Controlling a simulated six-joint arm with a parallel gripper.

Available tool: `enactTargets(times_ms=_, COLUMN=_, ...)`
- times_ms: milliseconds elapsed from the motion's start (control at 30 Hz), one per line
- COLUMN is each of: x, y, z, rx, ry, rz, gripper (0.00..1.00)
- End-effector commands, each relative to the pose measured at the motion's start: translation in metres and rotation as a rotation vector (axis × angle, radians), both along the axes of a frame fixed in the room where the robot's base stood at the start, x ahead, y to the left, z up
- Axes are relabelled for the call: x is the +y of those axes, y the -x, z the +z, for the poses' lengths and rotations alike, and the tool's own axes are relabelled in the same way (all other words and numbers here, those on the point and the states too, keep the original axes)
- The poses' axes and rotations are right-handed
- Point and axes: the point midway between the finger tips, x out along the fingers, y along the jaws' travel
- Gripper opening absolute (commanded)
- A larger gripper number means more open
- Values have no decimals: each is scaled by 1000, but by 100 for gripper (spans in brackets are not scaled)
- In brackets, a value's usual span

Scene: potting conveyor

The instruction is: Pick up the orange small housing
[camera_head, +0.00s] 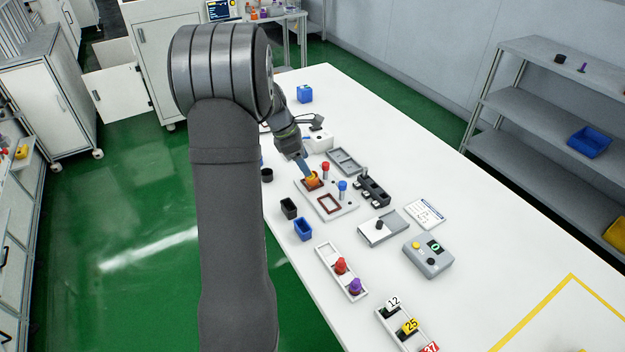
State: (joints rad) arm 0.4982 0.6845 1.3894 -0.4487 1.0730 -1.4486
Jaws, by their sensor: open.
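The orange small housing (313,181) sits at the left end of a pale plate (334,213) on the white table, within a dark red outlined spot. My gripper (310,176) reaches down to it from the upper left, its tip right at the housing. The jaws are open. The fingers are small here and partly overlap the housing, so I cannot tell whether they touch it.
A red-topped peg (325,168) and a blue-topped peg (342,188) stand close by, with an empty red frame (328,203) on the plate. A black fixture (373,190) is to the right. Black (289,208) and blue (303,229) bins stand in front.

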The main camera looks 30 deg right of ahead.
Motion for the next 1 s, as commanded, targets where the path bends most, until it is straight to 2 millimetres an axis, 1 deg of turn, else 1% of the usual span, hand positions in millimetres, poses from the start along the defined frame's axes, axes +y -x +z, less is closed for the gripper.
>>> enactTargets(times_ms=167, x=-4, y=3, z=-12, rx=1, ry=-2, rz=-1, gripper=61)
enactTargets(times_ms=300, x=-9, y=7, z=-33, rx=4, ry=-2, rz=-1, gripper=61)
enactTargets(times_ms=433, x=-15, y=9, z=-47, rx=1, ry=-1, rz=1, gripper=61)
enactTargets(times_ms=533, x=-17, y=10, z=-52, rx=-1, ry=-2, rz=1, gripper=61)
enactTargets(times_ms=733, x=-17, y=10, z=-53, rx=-1, ry=-2, rz=1, gripper=61)
enactTargets(times_ms=767, x=-17, y=10, z=-53, rx=-1, ry=-2, rz=1, gripper=57)
enactTargets(times_ms=800, x=-17, y=10, z=-53, rx=-1, ry=-2, rz=1, gripper=49)
enactTargets(times_ms=967, x=-17, y=10, z=-52, rx=-1, ry=-2, rz=1, gripper=18)
enactTargets(times_ms=1000, x=-17, y=10, z=-52, rx=-2, ry=-1, rz=2, gripper=14)
